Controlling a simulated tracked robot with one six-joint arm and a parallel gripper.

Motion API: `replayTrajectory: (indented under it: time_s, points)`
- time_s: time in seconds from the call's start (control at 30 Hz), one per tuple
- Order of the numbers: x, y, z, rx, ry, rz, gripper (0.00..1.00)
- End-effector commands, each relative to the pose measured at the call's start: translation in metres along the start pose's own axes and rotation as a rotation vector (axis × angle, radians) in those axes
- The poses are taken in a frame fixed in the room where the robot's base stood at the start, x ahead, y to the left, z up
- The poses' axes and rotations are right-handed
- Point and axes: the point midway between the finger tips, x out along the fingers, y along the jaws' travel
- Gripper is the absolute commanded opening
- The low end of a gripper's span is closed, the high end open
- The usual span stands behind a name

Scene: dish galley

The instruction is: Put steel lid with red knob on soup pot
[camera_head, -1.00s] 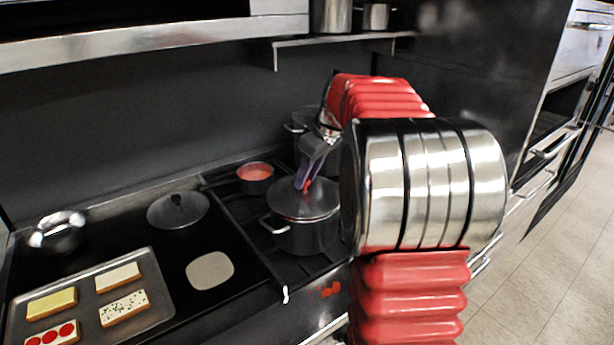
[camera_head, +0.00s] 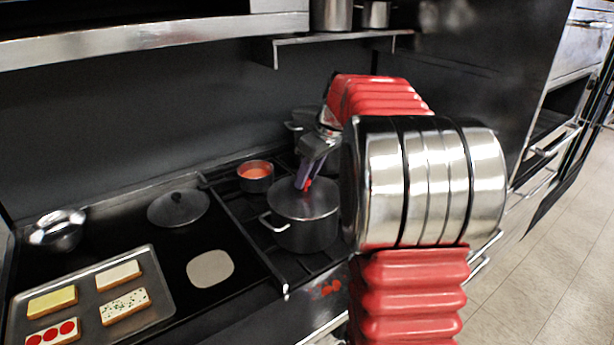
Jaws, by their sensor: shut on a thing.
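The steel lid (camera_head: 290,205) sits at the top of the soup pot (camera_head: 305,236), level and over its mouth. Any small gap between lid rim and pot is too small to tell. The lid's red knob (camera_head: 307,184) shows between the purple fingertips of my gripper (camera_head: 304,178). My gripper is shut on the knob from above. The pot is dark steel with a side handle on the left and stands on the stove grate. My red and silver arm hides the pot's right side.
A small pan of orange-red soup (camera_head: 256,176) stands behind left of the pot, and another pot (camera_head: 298,128) is behind my gripper. A shelf (camera_head: 340,38) hangs above.

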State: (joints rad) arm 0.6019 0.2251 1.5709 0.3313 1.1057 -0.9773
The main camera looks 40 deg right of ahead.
Motion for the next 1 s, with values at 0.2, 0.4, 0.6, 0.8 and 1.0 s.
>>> replayTrajectory:
  time_s: [0.2, 0.4, 0.6, 0.8, 1.0]
  points:
    - [0.0008, 0.0002, 0.0003, 0.0, 0.001, 0.001, 0.0]
    - [0.0023, 0.0002, 0.0009, 0.0, 0.001, 0.001, 0.0]
    - [0.0024, 0.0002, 0.001, 0.0, 0.001, 0.001, 0.0]
    - [0.0023, 0.0002, 0.001, 0.0, 0.001, 0.001, 0.29]
    - [0.0025, 0.0002, 0.0012, 0.0, 0.0, 0.001, 0.43]
